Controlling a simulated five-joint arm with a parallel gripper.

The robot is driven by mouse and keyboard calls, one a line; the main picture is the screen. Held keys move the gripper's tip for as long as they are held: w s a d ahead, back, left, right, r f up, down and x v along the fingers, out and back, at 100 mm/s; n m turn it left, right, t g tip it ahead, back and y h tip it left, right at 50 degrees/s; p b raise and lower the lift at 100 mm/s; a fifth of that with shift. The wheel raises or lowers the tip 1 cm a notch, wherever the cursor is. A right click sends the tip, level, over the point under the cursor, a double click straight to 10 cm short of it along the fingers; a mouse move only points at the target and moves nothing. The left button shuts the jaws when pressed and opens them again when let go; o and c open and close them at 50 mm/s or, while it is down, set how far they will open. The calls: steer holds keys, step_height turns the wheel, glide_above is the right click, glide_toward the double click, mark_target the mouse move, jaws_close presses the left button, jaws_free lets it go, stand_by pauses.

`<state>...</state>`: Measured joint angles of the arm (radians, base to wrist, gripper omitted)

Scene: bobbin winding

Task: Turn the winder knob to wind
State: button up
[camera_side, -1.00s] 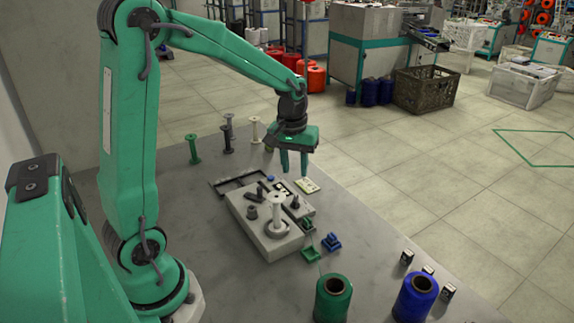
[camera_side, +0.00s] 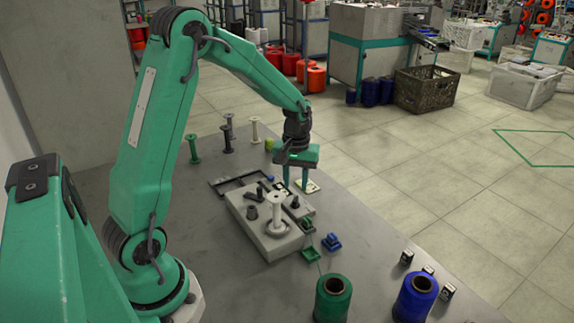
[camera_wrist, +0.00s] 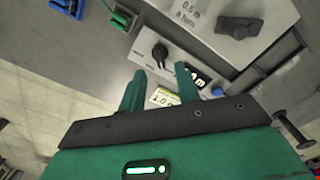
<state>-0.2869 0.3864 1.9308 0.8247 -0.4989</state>
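The winder (camera_side: 262,230) is a pale grey box on the table, with a white bobbin (camera_side: 277,205) upright on it. A small black knob (camera_wrist: 160,52) stands on its lower panel, between two labels too small to read; it also shows in the side view (camera_side: 295,202). A larger black handle (camera_wrist: 238,28) lies beside the text "0.5 m a turn". My gripper (camera_side: 295,186) is over the panel, pointing down, its fingers apart and empty. In the wrist view the fingertips (camera_wrist: 160,72) sit just short of the small knob, apart from it as far as I can tell.
Green (camera_side: 310,254) and blue (camera_side: 331,242) clips lie right of the winder. Green (camera_side: 333,298) and blue (camera_side: 415,297) thread spools stand in front. Several empty bobbins (camera_side: 255,130) stand behind.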

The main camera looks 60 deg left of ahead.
mark_target(295, 198)
steer(key=shift+f, duration=2.65)
steer(key=shift+c, duration=0.2)
jaws_close()
